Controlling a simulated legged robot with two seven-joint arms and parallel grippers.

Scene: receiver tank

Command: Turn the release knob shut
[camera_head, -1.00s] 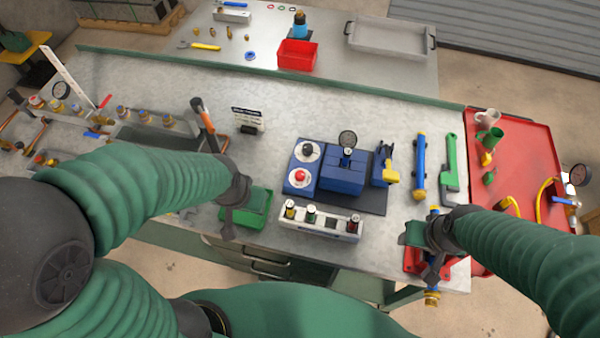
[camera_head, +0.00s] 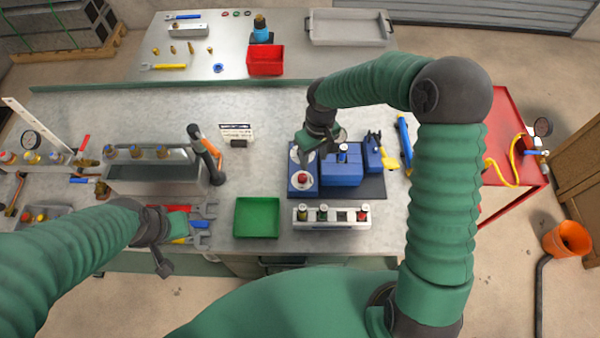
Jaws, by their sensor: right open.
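The blue unit (camera_head: 343,174) sits on a dark mat on the bench. On its left block is a red knob or button (camera_head: 302,178) on a white plate. Behind that is a white dial plate (camera_head: 294,155), whose black knob is mostly hidden by my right gripper. My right gripper (camera_head: 304,153) is open and points down over this plate from behind; whether it touches the knob I cannot tell. My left gripper (camera_head: 172,240) is off at the left front edge of the bench, away from the unit; its jaw state is unclear.
A white valve block (camera_head: 332,226) stands in front of the unit. A green tray (camera_head: 257,217) is to its left, a grey trough (camera_head: 152,178) farther left. A blue bar tool (camera_head: 404,140) lies to the right. An orange bucket (camera_head: 567,239) stands on the floor at the right.

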